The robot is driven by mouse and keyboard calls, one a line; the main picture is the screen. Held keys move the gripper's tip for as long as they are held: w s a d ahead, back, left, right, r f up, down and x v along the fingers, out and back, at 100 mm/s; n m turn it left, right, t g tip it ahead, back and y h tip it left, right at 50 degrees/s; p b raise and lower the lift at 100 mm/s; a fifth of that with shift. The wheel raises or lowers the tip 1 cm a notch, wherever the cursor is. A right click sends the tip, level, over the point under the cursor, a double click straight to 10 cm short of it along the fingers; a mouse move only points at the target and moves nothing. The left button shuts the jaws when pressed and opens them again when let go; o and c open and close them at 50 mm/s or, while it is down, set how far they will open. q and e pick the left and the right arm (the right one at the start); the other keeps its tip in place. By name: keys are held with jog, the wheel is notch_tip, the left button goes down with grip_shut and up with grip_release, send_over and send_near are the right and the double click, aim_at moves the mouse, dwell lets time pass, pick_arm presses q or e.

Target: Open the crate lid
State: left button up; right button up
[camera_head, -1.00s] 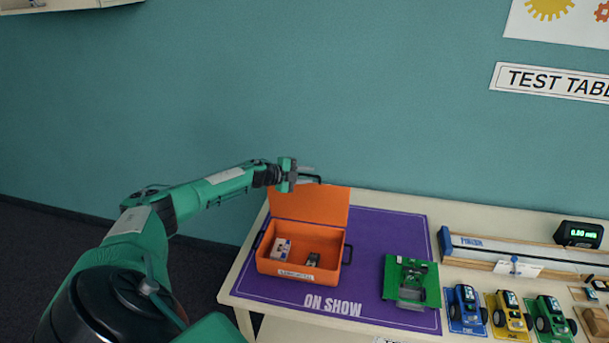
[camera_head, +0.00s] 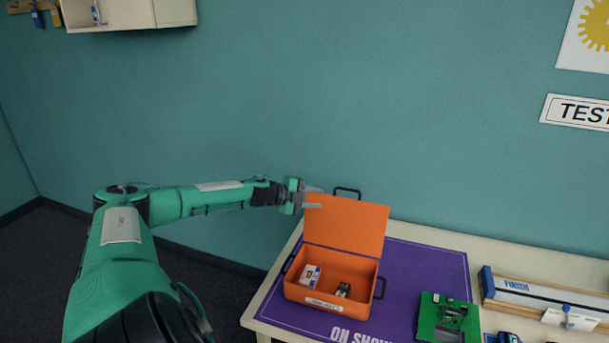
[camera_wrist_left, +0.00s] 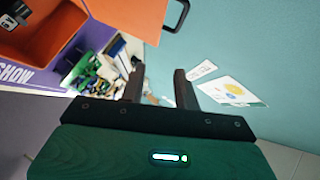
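The orange crate (camera_head: 327,297) stands on the purple mat at the left end of the table. Its lid (camera_head: 346,224) is raised and stands nearly upright, with a dark handle (camera_head: 347,191) on its top edge. A white box (camera_head: 310,275) and a small dark item (camera_head: 342,290) lie inside. My left gripper (camera_head: 314,198) is beside the lid's upper left edge, apart from the handle. In the left wrist view its two fingers (camera_wrist_left: 158,88) are spread with nothing between them, and the lid (camera_wrist_left: 130,18) and handle (camera_wrist_left: 178,15) show beyond. My right gripper is not in view.
A green board (camera_head: 447,318) with a grey model sits on the purple mat (camera_head: 425,262), right of the crate. A track marked FINISH (camera_head: 530,291) lies farther right. A wall cabinet (camera_head: 125,12) hangs upper left.

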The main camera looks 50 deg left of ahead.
pick_arm(q)
jog(key=b+v, duration=0.1)
jog(key=v, duration=0.2)
jog(key=shift+s+r, duration=0.1)
jog(key=shift+s, duration=0.1)
jog(key=shift+r, duration=0.1)
jog(key=shift+c, duration=0.4)
